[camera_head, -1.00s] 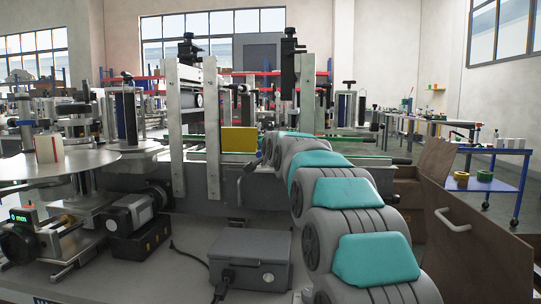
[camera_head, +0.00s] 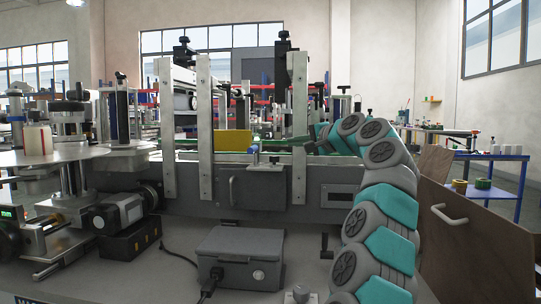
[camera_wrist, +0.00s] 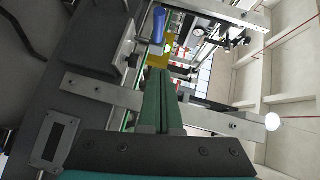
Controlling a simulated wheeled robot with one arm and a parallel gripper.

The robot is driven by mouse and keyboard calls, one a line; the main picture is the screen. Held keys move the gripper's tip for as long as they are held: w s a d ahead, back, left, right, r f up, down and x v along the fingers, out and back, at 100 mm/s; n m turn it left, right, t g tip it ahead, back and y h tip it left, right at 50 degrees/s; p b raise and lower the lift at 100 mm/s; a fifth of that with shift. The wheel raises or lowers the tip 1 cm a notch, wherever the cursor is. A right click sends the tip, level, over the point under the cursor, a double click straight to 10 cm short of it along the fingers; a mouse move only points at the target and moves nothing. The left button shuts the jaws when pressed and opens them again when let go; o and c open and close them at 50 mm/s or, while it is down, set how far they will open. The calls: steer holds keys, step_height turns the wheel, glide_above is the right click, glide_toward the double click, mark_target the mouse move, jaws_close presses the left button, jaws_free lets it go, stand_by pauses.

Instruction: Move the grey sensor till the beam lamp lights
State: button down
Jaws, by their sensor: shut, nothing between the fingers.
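A small light-grey bracket (camera_head: 265,160) with a blue cylinder (camera_head: 253,149) sits at the front edge of the conveyor. It may carry the grey sensor, but I cannot tell the sensor apart. The blue cylinder also shows in the wrist view (camera_wrist: 158,25), ahead of my fingers. My gripper (camera_head: 284,143) has dark green fingers pointing left over the conveyor. In the wrist view my gripper (camera_wrist: 159,72) has its fingers together with nothing between them. Its tips look a little short of the blue cylinder. I cannot pick out the beam lamp or whether it is lit.
A yellow panel (camera_head: 235,140) stands behind the bracket. Upright metal posts (camera_head: 204,130) (camera_head: 299,130) flank it. A grey box (camera_head: 240,257) with a cable lies on the bench in front. A wooden panel (camera_head: 475,245) with a handle stands at the right.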

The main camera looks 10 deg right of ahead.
steer(key=p, duration=0.4)
glide_toward(256, 147)
steer(key=w+d, duration=0.1)
steer(key=w, duration=0.3)
steer(key=shift+w+a+f, duration=0.1)
steer(key=shift+a+f, duration=0.2)
steer(key=shift+a, duration=0.55)
steer(key=shift+w+a+f, duration=0.1)
steer(key=shift+a+f, duration=0.15)
steer(key=shift+a, duration=0.6)
steer(key=shift+w+r+b, duration=0.15)
steer(key=shift+b, duration=0.15)
